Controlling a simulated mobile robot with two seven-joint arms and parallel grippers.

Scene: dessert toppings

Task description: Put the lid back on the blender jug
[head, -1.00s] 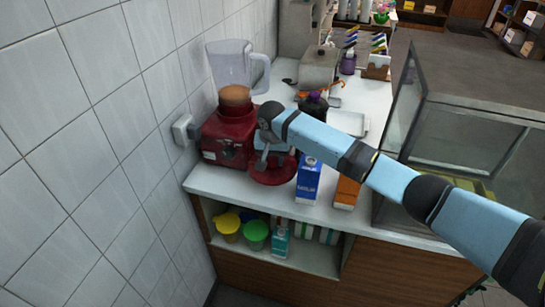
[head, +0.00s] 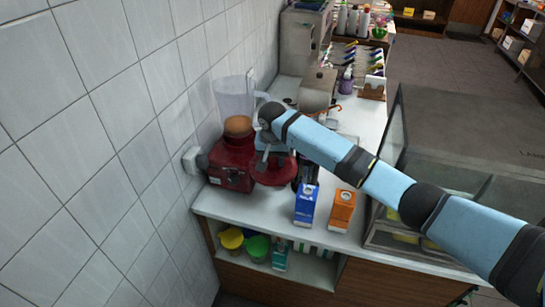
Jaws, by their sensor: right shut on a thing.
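The blender has a red base (head: 231,163) and a clear open-topped jug (head: 236,97) with something orange-brown at its bottom. It stands against the tiled wall at the left end of the counter. The red round lid (head: 275,171) is just right of the base. My right gripper (head: 268,153) reaches in from the right and is shut on the lid, its fingers partly hidden by my wrist. The lid appears raised off the counter, close beside the blender base. My left gripper is not in view.
A blue carton (head: 305,205) and an orange carton (head: 341,211) stand at the counter's front edge. A dark bottle (head: 306,170) is partly behind my arm. A glass display case (head: 450,160) is at the right. A grey machine (head: 318,90) stands behind.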

